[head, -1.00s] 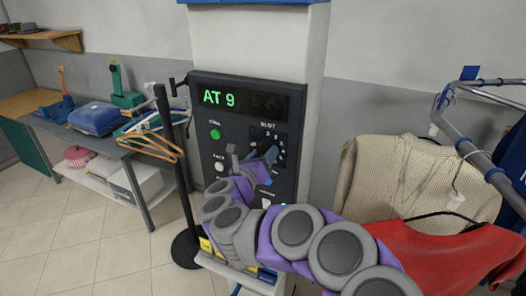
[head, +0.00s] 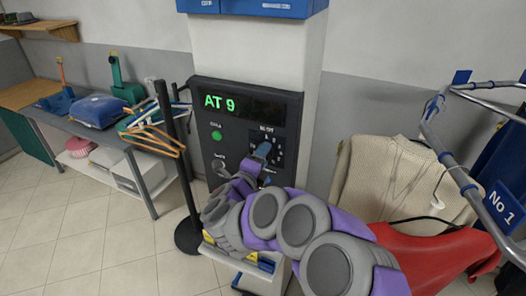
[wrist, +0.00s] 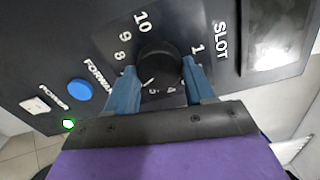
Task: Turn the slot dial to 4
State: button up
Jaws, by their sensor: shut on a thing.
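The slot dial (wrist: 160,58) is a round black knob on the dark panel. In the wrist view, 8, 9 and 10 show at its upper left, 1 at its right, and 4 and 5 below it. A small pale mark shows on its lower left edge near the 5; I cannot tell surely whether it is the pointer. My gripper (wrist: 158,68) is shut on the dial, a blue finger on each side. In the head view my gripper (head: 262,152) covers most of the dial. The display (head: 240,104) reads "AT 9" in green.
A green button (head: 217,134) sits left of the dial. The wrist view shows a blue button (wrist: 80,90) beside "FORWARD". A black post (head: 176,160) stands left of the panel, and a garment rail (head: 462,178) with clothes stands at the right.

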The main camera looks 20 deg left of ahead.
jog(key=n+p, duration=0.5)
jog(key=n, duration=0.2)
jog(key=shift+r+p, duration=0.1)
jog(key=shift+p, duration=0.3)
jog(key=n+p, duration=0.3)
jog(key=n, duration=0.1)
jog(key=shift+a+n, duration=0.1)
jog(key=shift+n, duration=0.2)
jog(key=shift+f+n+p, duration=0.25)
jog(key=shift+n+p, duration=0.7)
jog(key=shift+n, duration=0.15)
jog(key=shift+s, duration=0.1)
jog(key=o, duration=1)
jog(key=shift+a, duration=0.2)
jog(key=shift+r, duration=0.15)
